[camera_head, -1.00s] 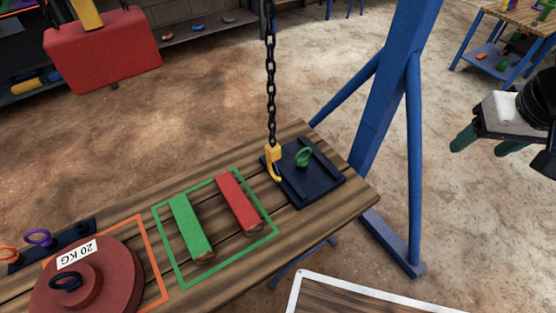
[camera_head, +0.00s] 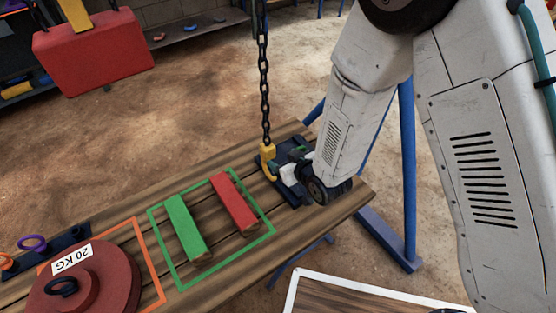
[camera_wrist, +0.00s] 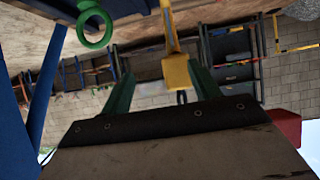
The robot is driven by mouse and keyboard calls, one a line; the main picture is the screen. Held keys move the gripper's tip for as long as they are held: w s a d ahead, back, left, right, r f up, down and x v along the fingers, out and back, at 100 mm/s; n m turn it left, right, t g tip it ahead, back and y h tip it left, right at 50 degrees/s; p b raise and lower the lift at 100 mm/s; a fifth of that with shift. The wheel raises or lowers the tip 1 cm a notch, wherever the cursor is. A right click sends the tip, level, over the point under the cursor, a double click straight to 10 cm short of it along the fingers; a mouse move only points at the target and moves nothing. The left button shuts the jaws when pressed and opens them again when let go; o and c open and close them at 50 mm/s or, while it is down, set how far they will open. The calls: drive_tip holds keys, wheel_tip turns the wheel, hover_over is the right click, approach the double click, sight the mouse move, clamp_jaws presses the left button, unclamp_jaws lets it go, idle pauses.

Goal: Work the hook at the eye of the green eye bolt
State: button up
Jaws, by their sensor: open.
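The yellow hook (camera_head: 268,161) hangs on a black chain (camera_head: 264,95) over the dark plate at the right end of the bench. In the wrist view the hook (camera_wrist: 176,70) shows between the green fingers of my gripper (camera_wrist: 160,74), nearer the right finger. The fingers are apart, and I cannot tell whether either touches it. The green eye bolt's eye (camera_wrist: 93,25) is at upper left in the wrist view, beside the hook and apart from it in the picture. In the head view my wrist mostly hides the bolt and the fingers.
The wooden bench (camera_head: 342,205) carries a green block (camera_head: 187,228) and a red block (camera_head: 235,203) inside a green outline. A 20 KG red weight (camera_head: 100,285) lies at left. A blue post frame (camera_head: 405,200) stands behind my arm at right.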

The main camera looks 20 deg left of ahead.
sight(264, 151)
drive_tip(key=shift+s+a+f+t+y, duration=0.15)
drive_tip(key=shift+s+a+y, duration=0.1)
drive_tip(key=shift+a+y, duration=0.2)
drive_tip(key=shift+s+a+t+y, duration=0.2)
drive_tip(key=shift+a+y, duration=0.15)
drive_tip(key=shift+a, duration=0.2)
drive_tip(key=shift+w+a, duration=0.2)
drive_tip(key=shift+a, duration=0.05)
drive_tip(key=x, duration=0.7)
clamp_jaws()
